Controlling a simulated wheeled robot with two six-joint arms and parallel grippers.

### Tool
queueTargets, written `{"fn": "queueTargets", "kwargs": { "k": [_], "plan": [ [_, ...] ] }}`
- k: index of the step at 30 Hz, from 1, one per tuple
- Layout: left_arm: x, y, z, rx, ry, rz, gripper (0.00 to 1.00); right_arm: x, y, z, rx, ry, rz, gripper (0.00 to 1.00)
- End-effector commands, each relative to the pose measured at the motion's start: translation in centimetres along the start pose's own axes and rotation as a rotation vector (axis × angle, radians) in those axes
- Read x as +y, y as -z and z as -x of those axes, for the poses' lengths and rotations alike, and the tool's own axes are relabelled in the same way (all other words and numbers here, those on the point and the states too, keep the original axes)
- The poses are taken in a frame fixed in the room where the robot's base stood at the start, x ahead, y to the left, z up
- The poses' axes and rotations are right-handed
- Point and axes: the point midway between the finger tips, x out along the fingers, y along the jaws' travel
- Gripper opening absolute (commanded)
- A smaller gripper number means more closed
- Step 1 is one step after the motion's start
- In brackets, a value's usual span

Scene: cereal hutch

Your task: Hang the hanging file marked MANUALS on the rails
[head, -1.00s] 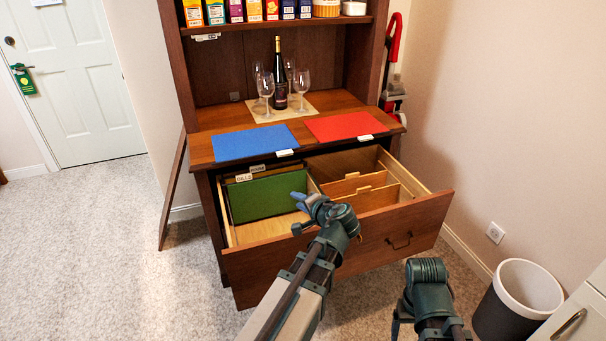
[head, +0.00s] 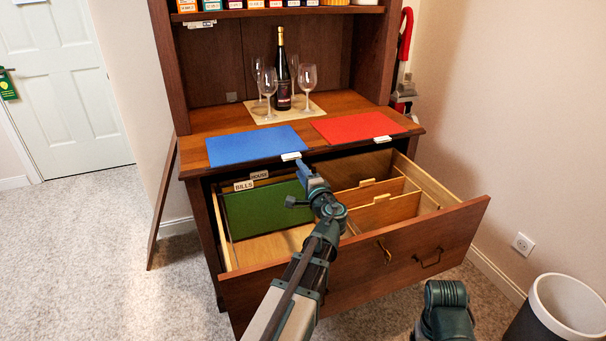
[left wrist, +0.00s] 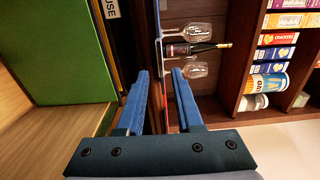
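A blue file (head: 255,145) and a red file (head: 360,126) lie flat on the hutch counter, each with a white tag at its front edge. The writing on both tags is too small to read. In the open drawer (head: 350,265), a green file with a BILLS tag (head: 244,185) hangs at the left, with a HOUSE tag (head: 260,175) behind it. My left gripper (head: 303,168) is at the counter's front edge, close to the blue file's tag. In the left wrist view its blue fingers (left wrist: 158,100) are apart, with the counter edge seen beyond the gap. My right gripper is out of frame.
Wooden dividers (head: 382,200) fill the drawer's right side. A bottle (head: 283,75) and several glasses stand on a mat behind the files. Boxes stand on the shelf above. A bin (head: 570,305) is on the floor at right.

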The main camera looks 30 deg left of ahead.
Motion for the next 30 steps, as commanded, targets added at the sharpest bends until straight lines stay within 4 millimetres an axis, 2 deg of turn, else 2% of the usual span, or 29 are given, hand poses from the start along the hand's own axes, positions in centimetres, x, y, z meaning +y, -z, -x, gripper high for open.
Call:
{"fn": "queueTargets", "kwargs": {
  "k": [15,22,30],
  "plan": [
    [0.0,0.1,-5.9,-0.002,-0.001,0.001,0.35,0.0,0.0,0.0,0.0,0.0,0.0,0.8],
    [0.0,0.1,-7.5,-0.001,-0.001,0.001,0.35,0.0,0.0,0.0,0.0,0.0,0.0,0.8],
    [0.0,0.0,-8.0,-0.001,-0.001,0.001,0.35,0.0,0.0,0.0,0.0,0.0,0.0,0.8]
  ]
}}
